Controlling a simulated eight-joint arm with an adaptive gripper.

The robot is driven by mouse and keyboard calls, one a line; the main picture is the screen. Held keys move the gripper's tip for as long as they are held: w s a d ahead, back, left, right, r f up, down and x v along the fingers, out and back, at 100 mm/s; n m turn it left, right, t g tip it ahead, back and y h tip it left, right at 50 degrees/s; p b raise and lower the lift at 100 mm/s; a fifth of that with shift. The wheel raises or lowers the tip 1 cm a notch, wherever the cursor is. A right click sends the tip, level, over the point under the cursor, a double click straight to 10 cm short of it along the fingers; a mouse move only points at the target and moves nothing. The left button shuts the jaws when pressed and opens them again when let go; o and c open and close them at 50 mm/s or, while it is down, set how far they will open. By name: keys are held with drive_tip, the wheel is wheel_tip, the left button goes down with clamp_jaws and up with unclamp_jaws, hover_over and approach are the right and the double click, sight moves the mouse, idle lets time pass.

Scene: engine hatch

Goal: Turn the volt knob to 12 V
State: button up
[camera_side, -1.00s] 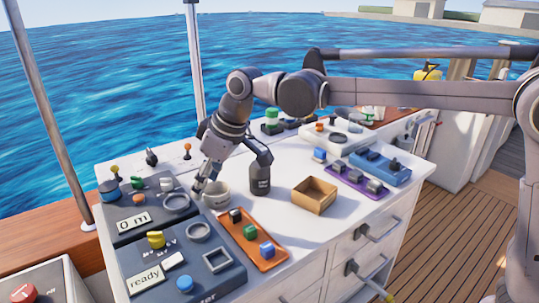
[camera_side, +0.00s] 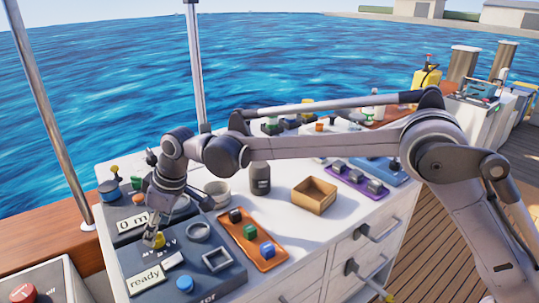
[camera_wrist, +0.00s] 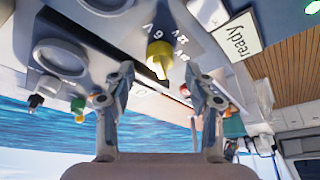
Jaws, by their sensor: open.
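The yellow volt knob (camera_side: 158,240) sits on the dark tester panel (camera_side: 207,282), above the "ready" display (camera_side: 146,279). My gripper (camera_side: 152,236) is at the knob, partly covering it in the side view. In the wrist view the knob (camera_wrist: 160,55) stands between and just beyond the two fingertips of my gripper (camera_wrist: 162,78), with a dark pointer on it. The gripper is open, and I see no clear contact with the knob. Volt marks are printed around the knob, among them a "6 V"; I cannot read which mark the pointer faces.
A round ring socket (camera_side: 198,232) and a square frame (camera_side: 217,260) are on the same panel. The "0 m" panel (camera_side: 125,234) lies behind. An orange tray (camera_side: 236,237) with several blocks is at the right.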

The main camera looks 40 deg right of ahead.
drive_tip(key=shift+x, duration=1.4)
clamp_jaws()
drive_tip(key=m+h, duration=0.1)
drive_tip(key=m, duration=0.1)
drive_tip(key=m+t+h, duration=0.1)
drive_tip(key=m, duration=0.2)
drive_tip(key=shift+s+a+m, duration=0.1)
drive_tip(key=shift+a+m, duration=0.05)
drive_tip(key=shift+m, duration=0.15)
drive_tip(key=m+h, duration=0.1)
drive_tip(key=m, duration=0.2)
drive_tip(key=m+h, duration=0.1)
drive_tip(key=m, duration=0.2)
drive_tip(key=shift+a, duration=0.1)
